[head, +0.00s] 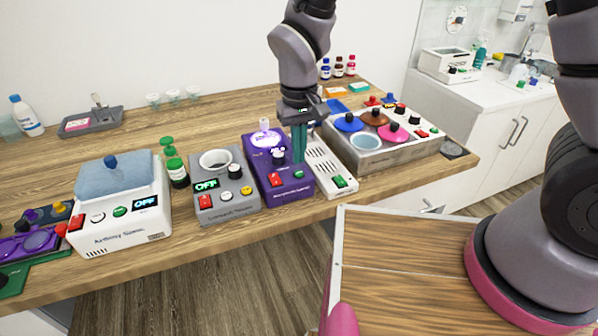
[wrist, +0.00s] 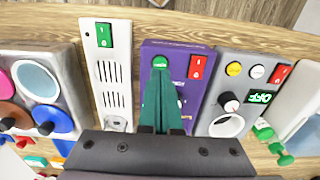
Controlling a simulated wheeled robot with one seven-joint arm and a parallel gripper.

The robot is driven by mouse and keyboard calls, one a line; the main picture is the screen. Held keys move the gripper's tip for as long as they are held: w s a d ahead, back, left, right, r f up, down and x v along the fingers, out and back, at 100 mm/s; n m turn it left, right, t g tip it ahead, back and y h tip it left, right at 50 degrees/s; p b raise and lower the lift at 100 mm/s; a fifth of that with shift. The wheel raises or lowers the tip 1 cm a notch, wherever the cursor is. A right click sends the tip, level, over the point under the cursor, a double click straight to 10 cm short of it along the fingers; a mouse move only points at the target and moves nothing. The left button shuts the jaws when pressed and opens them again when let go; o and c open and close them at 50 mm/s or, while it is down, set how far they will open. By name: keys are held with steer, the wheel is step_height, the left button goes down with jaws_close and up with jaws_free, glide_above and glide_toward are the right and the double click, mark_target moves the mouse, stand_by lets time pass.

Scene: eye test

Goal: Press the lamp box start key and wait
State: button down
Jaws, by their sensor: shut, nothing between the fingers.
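A purple box (head: 265,183) stands in the row on the wooden bench, with a round green key (head: 299,174), a red switch (head: 275,180) and a pale round purple-and-white top part (head: 268,140). Its label is too small to read, so I cannot tell surely that it is the lamp box. In the wrist view the purple box (wrist: 185,105) shows its green key (wrist: 160,61) and red switch (wrist: 196,67). My gripper (head: 299,158) is shut and empty, pointing down over the box. Its green fingertips (wrist: 160,74) appear close to the green key; contact cannot be told.
A white slotted box (head: 327,168) stands close on the right, a grey box with an OFF display (head: 225,188) on the left. Further left is a white box with a blue top (head: 125,215). A grey unit with coloured lids (head: 375,155) stands right. The bench's front edge is clear.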

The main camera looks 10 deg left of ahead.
steer(key=shift+r, duration=2.4)
steer(key=w+d+r+m+t+y, duration=0.15)
steer(key=w+d+r, duration=0.25)
steer(key=d+r, duration=0.4)
steer(key=w+d+r+m+t+y, duration=0.1)
steer(key=w+d+r+m, duration=0.25)
steer(key=d+r, duration=0.45)
steer(key=s+d+r+m+t, duration=0.2)
steer(key=d+r, duration=0.3)
steer(key=d, duration=0.4)
steer(key=s+d+r+m+t, duration=0.2)
steer(key=d+r, duration=0.4)
steer(key=d, duration=0.3)
steer(key=s+m, duration=0.1)
steer(key=s, duration=0.1)
steer(key=shift+s+m+t, duration=0.3)
steer(key=shift+t, duration=0.05)
steer(key=shift+h, duration=0.25)
stand_by(1.4)
